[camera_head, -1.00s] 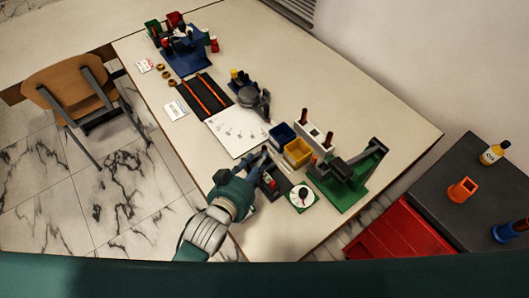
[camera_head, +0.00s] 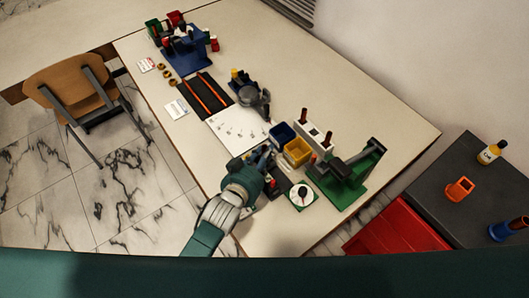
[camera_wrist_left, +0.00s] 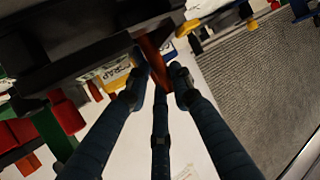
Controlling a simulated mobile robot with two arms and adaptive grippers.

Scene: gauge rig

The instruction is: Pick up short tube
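In the left wrist view a short reddish-brown tube (camera_wrist_left: 152,58) lies between the fingers of my left gripper (camera_wrist_left: 160,84). The fingers are spread on either side of it, and I cannot tell whether any of them touches it. In the head view my left gripper (camera_head: 265,160) is low over the table near a dark tray (camera_head: 284,184) with small red parts, and it hides what is between its fingers. Other brown tubes stand in a white block (camera_head: 318,133) behind the bins. My right gripper is not in view.
A yellow bin (camera_head: 298,152) and a blue bin (camera_head: 281,134) stand just beyond the gripper. A green press-like rig (camera_head: 352,170) and a round dial (camera_head: 302,195) are to the right. A white sheet (camera_head: 236,130) lies to the left. The front right of the table is clear.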

